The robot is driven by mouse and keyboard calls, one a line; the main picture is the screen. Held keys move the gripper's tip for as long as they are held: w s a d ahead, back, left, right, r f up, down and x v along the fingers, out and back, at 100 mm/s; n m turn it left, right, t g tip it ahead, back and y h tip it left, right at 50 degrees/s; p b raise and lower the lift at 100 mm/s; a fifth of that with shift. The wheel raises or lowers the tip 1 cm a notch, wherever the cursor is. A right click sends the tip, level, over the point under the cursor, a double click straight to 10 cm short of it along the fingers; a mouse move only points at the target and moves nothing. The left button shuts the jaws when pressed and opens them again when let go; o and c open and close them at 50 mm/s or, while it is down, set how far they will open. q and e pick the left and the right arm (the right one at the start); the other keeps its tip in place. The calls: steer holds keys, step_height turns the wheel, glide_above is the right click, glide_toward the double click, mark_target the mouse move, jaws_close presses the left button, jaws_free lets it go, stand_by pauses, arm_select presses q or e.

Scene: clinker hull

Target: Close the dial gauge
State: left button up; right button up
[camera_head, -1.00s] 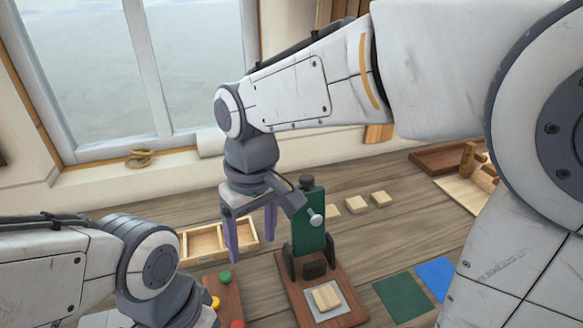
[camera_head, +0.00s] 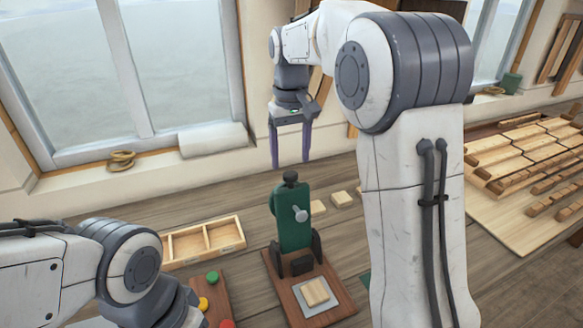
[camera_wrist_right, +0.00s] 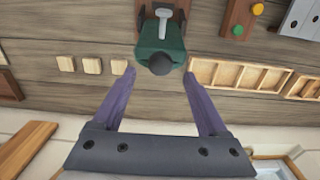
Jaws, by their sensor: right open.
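The dial gauge has a green upright plate (camera_head: 293,222) with a black knob on top and a silver pin on its side. The green plate stands upright between dark brackets on a brown wooden base (camera_head: 281,287). A pale wooden block (camera_head: 315,292) lies on the base's grey plate. My right gripper (camera_head: 290,163) is open and empty, above and behind the knob. In the right wrist view the green plate (camera_wrist_right: 150,48) and knob (camera_wrist_right: 162,64) show just beyond and between the fingertips, apart from them. My left arm shows at lower left; its gripper is out of frame.
A divided wooden tray (camera_head: 203,243) lies left of the gauge. A board with a green button (camera_head: 212,277) and other coloured buttons is at front left. Small wooden blocks (camera_head: 341,200) lie right of the gauge. A pale board with several wooden pieces (camera_head: 530,165) is far right.

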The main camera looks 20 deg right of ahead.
mark_target(291, 173)
steer(key=shift+f, duration=1.95)
jaws_close()
